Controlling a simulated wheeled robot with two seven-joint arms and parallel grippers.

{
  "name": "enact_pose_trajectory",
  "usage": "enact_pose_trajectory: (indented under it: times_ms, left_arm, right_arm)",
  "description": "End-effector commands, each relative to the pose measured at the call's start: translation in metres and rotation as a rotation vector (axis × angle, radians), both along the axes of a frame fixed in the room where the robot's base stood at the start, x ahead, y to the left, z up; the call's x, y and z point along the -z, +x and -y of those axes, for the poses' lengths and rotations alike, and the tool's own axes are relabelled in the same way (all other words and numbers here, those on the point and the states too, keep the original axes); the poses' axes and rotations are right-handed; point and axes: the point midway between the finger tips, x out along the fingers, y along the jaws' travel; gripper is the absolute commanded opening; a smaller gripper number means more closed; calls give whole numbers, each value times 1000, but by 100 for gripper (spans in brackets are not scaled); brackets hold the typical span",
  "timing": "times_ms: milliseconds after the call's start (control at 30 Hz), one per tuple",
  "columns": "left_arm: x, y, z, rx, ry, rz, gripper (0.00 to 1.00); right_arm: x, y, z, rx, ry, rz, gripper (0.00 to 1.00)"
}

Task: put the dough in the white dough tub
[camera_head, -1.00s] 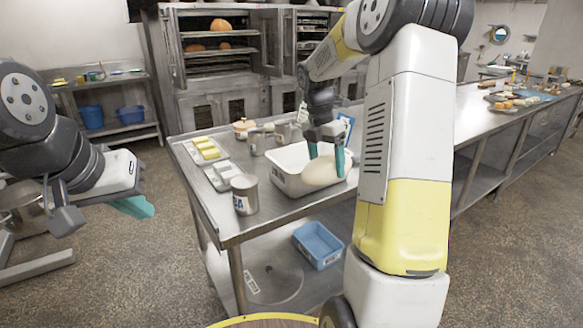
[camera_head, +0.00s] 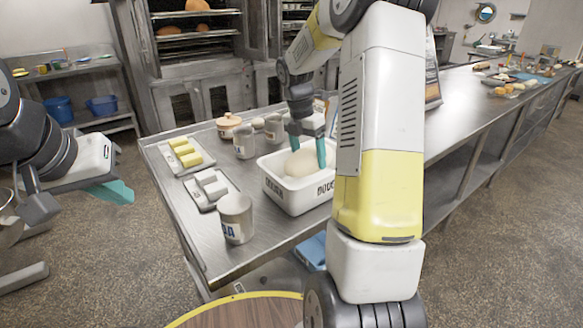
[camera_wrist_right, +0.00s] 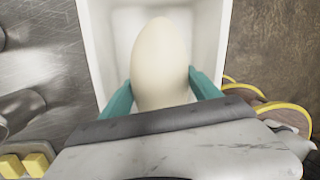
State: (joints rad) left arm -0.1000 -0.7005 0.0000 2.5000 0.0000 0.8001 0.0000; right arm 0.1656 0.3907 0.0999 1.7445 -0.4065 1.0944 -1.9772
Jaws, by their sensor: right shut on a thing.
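The dough (camera_head: 300,163) is a pale, smooth oval lump. The white dough tub (camera_head: 283,192) stands on the metal table with lettering on its sides. My right gripper (camera_head: 307,150) points down into the tub, shut on the dough. The dough sits within the rim, its lower part hidden by the front wall. In the right wrist view the dough (camera_wrist_right: 160,60) lies between the teal fingers, with the tub's white walls (camera_wrist_right: 97,55) around it. I cannot tell if it touches the floor. My left gripper (camera_head: 110,190) is off the table at left; its opening is unclear.
A metal can (camera_head: 235,217) stands left of the tub, near white blocks on a tray (camera_head: 205,205) and yellow blocks on another (camera_head: 190,168). More cans (camera_head: 244,142) and a lidded pot (camera_head: 228,125) stand behind. A blue bin (camera_head: 313,250) is below the tabletop.

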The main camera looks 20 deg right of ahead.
Motion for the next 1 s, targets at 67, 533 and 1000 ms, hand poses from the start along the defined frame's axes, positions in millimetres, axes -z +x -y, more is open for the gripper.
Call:
enact_pose_trajectory:
  times_ms: [67, 533, 1000]
  left_arm:
    - [0, 0, 0, 0, 0, 0, 0]
    - [0, 0, 0, 0, 0, -1, 0]
    - [0, 0, 0, 0, 0, 0, 0]
  right_arm:
    - [12, 0, 0, -1, 0, 0, 0]
    - [57, 0, 0, -1, 0, 1, 0]
    - [63, 0, 0, 0, 1, 2, 87]
